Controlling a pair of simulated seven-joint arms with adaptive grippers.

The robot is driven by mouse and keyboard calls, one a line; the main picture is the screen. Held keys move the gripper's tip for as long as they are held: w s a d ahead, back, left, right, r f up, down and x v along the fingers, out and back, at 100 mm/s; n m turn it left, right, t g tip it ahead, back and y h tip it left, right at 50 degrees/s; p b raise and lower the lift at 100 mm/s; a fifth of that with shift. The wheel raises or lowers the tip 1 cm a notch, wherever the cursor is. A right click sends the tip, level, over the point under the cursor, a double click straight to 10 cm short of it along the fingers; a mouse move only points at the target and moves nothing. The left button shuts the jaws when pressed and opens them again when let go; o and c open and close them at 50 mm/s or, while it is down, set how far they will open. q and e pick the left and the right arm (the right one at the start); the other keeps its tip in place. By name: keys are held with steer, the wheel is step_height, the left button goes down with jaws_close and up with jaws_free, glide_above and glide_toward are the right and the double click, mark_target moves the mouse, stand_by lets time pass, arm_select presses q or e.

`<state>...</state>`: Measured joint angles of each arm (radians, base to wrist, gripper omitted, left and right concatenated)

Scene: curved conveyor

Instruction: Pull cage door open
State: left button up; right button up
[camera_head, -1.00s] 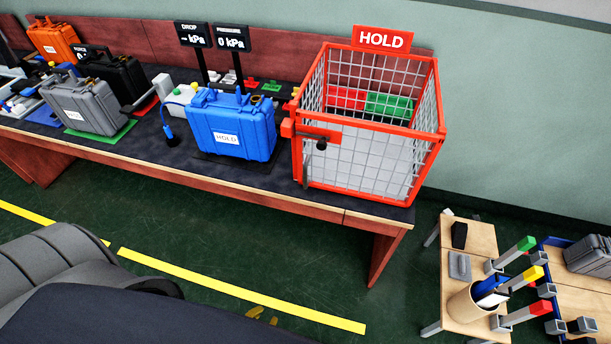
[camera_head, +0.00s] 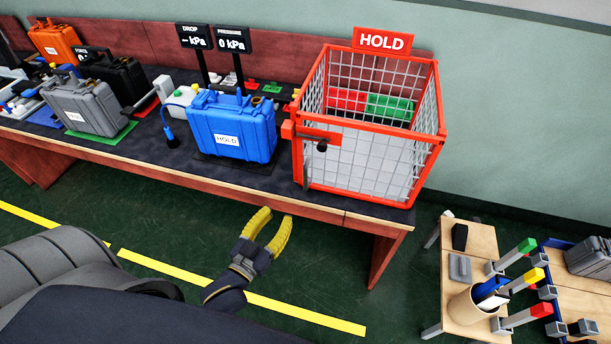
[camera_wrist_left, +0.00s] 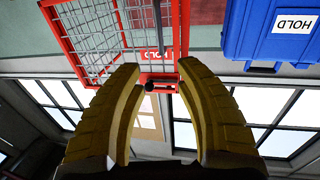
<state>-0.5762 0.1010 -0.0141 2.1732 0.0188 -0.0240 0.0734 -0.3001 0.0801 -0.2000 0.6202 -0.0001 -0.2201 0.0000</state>
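The cage (camera_head: 440,128) is a red frame with grey wire mesh and a HOLD sign (camera_head: 382,40). It stands at the right end of the workbench. Its front mesh door (camera_head: 362,168) looks shut. A dark knob (camera_head: 321,145) sits on a red plate (camera_head: 330,136) at the door's left side. My left gripper (camera_head: 276,217) is open and empty, low in front of the bench, apart from the cage. In the left wrist view the cage (camera_wrist_left: 100,78) appears beyond the open fingers (camera_wrist_left: 158,70). My right gripper is out of view.
A blue case (camera_head: 232,122) labelled HOLD stands just left of the cage. Grey (camera_head: 80,105) and orange (camera_head: 55,38) cases stand farther left on the bench (camera_head: 325,213). Small tables with tools (camera_head: 478,240) are at lower right. The floor before the bench is clear.

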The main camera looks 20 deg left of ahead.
mark_target(305, 178)
arm_select(q)
steer(key=w, duration=1.1)
steer(key=w+d, duration=0.1)
steer(key=w, duration=0.4)
steer(key=shift+w+d, duration=0.1)
steer(key=shift+w, duration=0.25)
jaws_close()
